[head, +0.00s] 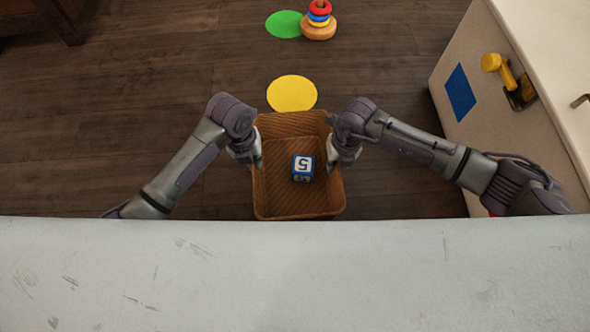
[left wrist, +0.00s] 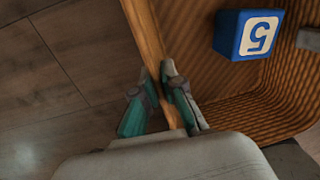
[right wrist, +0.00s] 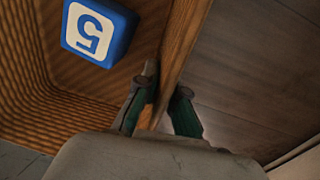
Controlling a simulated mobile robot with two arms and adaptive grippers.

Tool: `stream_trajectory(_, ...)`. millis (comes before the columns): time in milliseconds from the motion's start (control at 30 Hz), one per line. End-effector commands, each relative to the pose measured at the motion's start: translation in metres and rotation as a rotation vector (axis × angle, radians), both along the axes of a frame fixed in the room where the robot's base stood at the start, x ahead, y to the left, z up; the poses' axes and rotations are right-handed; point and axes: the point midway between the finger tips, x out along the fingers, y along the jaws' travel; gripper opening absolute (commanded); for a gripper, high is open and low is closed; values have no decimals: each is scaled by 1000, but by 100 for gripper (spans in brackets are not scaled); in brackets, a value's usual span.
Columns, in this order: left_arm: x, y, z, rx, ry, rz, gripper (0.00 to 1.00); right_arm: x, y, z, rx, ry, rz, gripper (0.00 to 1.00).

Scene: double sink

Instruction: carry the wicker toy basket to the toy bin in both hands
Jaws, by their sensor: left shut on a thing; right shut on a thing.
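The wicker toy basket (head: 297,207) is brown and open-topped, in front of me in the head view. A blue block with a white face and the number 5 (head: 303,168) lies inside it. My left gripper (head: 258,160) is shut on the basket's left wall; the left wrist view shows its fingers (left wrist: 155,88) on both sides of the rim. My right gripper (head: 335,160) is shut on the right wall, with its fingers (right wrist: 167,92) astride the rim in the right wrist view. I cannot tell how high the basket is above the floor. I see no toy bin that I can identify.
A yellow disc (head: 292,93) and a green disc (head: 284,24) lie on the dark wood floor beyond the basket. A ring stacker (head: 319,22) stands beside the green disc. A white cabinet (head: 455,55) with a blue square stands at the right. Floor at the left is clear.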

Motion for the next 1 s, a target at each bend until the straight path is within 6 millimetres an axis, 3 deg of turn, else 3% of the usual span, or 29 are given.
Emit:
stream_trajectory(467,0,0,3,0,-1,0,0,1,0,3,0,-1,0,0)
stream_trajectory(1000,0,1,50,1,0,0,0,0,-1,50,-1,-1,-1,0)
